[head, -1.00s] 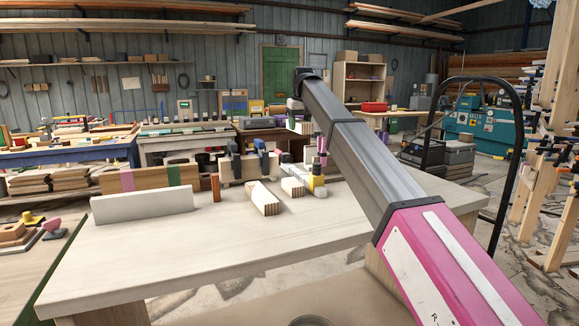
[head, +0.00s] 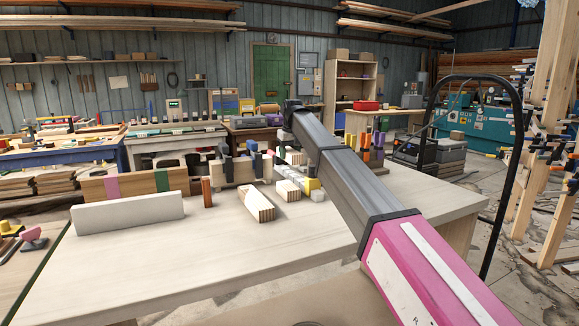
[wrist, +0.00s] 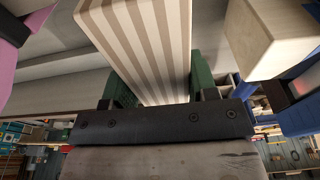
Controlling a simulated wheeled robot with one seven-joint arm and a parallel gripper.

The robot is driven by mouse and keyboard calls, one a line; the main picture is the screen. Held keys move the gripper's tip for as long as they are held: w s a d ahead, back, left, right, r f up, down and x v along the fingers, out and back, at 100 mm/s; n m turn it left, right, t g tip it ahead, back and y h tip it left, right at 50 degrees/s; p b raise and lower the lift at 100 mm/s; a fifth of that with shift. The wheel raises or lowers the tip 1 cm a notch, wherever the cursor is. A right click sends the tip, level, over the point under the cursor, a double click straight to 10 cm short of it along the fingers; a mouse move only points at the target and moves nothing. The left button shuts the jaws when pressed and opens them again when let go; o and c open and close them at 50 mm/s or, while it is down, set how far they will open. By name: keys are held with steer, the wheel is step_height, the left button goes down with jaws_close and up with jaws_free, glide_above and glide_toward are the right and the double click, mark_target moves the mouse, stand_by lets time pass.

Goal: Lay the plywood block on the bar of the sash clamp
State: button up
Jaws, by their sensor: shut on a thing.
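My gripper (wrist: 158,90) is shut on the plywood block (wrist: 150,40), a pale block with brown stripes along its edge, between green finger pads in the wrist view. In the head view the block (head: 296,157) shows small beside my arm, above the back of the bench; my arm hides most of the gripper. A grey bar with a yellow part (head: 315,194), perhaps the sash clamp, lies on the bench partly behind my arm. I cannot tell whether the held block touches anything.
Two pale striped blocks (head: 258,205) (head: 288,190) lie on the bench (head: 200,245). A white board (head: 128,212), a reddish-brown upright piece (head: 207,192) and clamped wood (head: 235,172) stand to the left. Orange and purple clamps (head: 375,148) stand behind my arm. The bench front is clear.

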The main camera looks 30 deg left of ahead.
mark_target(290, 171)
steer(key=shift+f, duration=2.3)
steer(key=shift+f, duration=0.1)
steer(key=o, duration=1.1)
steer(key=shift+c, duration=0.2)
steer(key=r, duration=0.4)
steer(key=d+r, duration=0.1)
steer(key=r, duration=0.3)
steer(key=s+r, duration=0.1)
steer(key=r, duration=0.3)
steer(key=shift+s+d, duration=0.1)
steer(key=shift+d, duration=0.1)
